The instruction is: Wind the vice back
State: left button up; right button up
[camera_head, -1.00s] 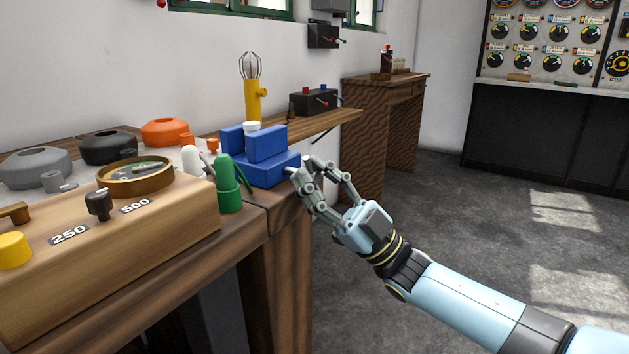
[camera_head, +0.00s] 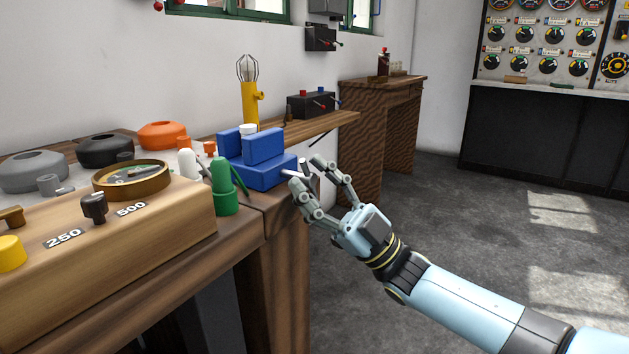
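The blue vice (camera_head: 270,176) sits on the corner of the wooden bench, with two upright jaws and a white round piece showing at the jaws' far side. A small grey handle (camera_head: 304,167) sticks out at its right end, partly hidden by my fingers. My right gripper (camera_head: 307,175) is at this end, with its fingers spread apart, one on the near side of the handle and one on the far side. I see no grip on the handle; whether a finger touches it, I cannot tell. My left gripper is not in view.
A green bottle-like object (camera_head: 224,188) stands close left of the vice. A wooden meter box (camera_head: 170,215) fills the bench's front left. A yellow lamp (camera_head: 250,105) stands behind the vice. The floor (camera_head: 440,215) on the right is clear.

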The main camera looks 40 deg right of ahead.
jog(key=v, duration=0.8)
dwell(0.6)
